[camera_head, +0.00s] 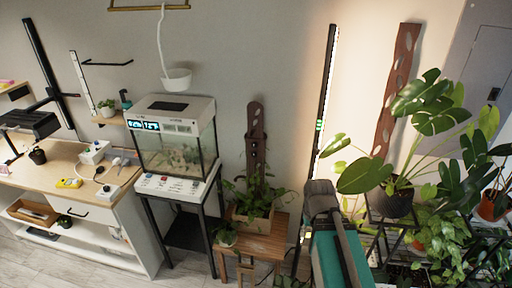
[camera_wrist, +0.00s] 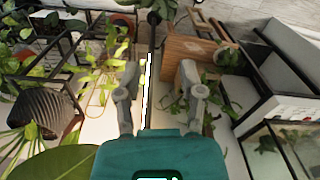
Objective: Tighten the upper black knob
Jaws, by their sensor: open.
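A tall, thin black light pole (camera_head: 325,100) with a lit white strip stands against the wall in the head view, and it shows in the wrist view (camera_wrist: 150,75) running up between my fingers. Small green lights (camera_head: 319,125) sit partway up it. I cannot clearly make out an upper black knob in either view. My gripper (camera_wrist: 160,78) is open and empty, with one grey finger on each side of the pole in the picture. Whether it touches the pole cannot be told.
A wooden stool (camera_head: 262,247) with potted plants stands left of my arm, near a fish tank (camera_head: 176,140) on a black-legged stand. A large leafy plant (camera_head: 400,150) and several others crowd the right. A wooden workbench (camera_head: 60,165) is at the left.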

